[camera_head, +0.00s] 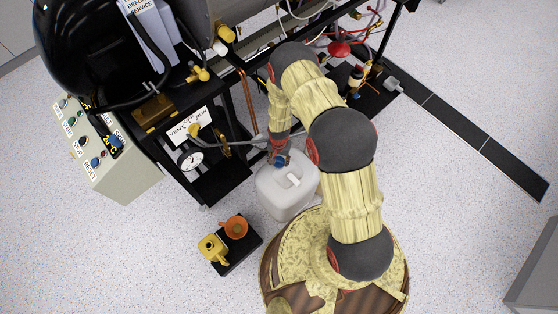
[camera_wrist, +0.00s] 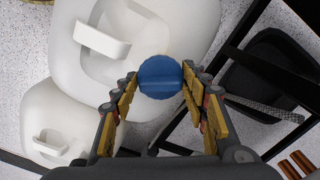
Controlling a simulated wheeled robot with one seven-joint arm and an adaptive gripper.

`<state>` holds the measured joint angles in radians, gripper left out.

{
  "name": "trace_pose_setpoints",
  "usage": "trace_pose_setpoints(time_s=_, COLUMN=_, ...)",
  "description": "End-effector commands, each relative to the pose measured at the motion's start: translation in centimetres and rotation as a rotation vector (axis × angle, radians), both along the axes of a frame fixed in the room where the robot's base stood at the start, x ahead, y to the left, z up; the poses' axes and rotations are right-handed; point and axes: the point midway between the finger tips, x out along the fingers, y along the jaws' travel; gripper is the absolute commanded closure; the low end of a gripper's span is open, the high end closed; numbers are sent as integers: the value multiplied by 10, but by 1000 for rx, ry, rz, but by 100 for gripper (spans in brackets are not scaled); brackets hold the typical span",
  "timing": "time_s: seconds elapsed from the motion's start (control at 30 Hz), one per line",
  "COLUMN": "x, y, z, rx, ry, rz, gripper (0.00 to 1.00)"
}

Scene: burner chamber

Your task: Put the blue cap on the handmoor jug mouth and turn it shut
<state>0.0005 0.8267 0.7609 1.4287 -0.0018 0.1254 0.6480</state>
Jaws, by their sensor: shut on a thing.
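The blue cap (camera_wrist: 160,77) is between my two yellow-padded fingers in the wrist view. My gripper (camera_wrist: 160,84) is shut on its sides. The cap sits over the near end of a white jug (camera_wrist: 195,30) with a moulded handle; it hides the mouth, so I cannot tell whether it is seated or turned. In the head view the white jug (camera_head: 282,198) stands on the floor, and the blue cap (camera_head: 280,162) shows at its far end under my gripper (camera_head: 279,157). No name is readable on the jug.
A second white jug (camera_wrist: 62,125) stands at lower left in the wrist view. A black-framed rig (camera_head: 222,178) with a gauge (camera_head: 190,159) and hoses is close by. A black tray (camera_head: 247,250) holds an orange item and a yellow item. The left foreground floor is clear.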

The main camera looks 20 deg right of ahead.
Motion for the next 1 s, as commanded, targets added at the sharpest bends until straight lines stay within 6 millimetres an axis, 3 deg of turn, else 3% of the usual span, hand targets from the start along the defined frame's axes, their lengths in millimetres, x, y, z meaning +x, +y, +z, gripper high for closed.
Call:
trace_pose_setpoints(time_s=0.23, x=0, y=0, z=0, rx=0, ry=0, rz=-7, gripper=100)
trace_pose_setpoints(time_s=0.37, x=0, y=0, z=-1, rx=0, ry=0, rz=-112, gripper=100)
trace_pose_setpoints(time_s=0.4, x=-1, y=0, z=0, rx=1, ry=1, rz=-104, gripper=53)
trace_pose_setpoints(time_s=0.73, x=0, y=0, z=0, rx=0, ry=0, rz=-100, gripper=35)
trace_pose_setpoints(time_s=1.0, x=0, y=0, z=0, rx=0, ry=0, rz=-100, gripper=31)
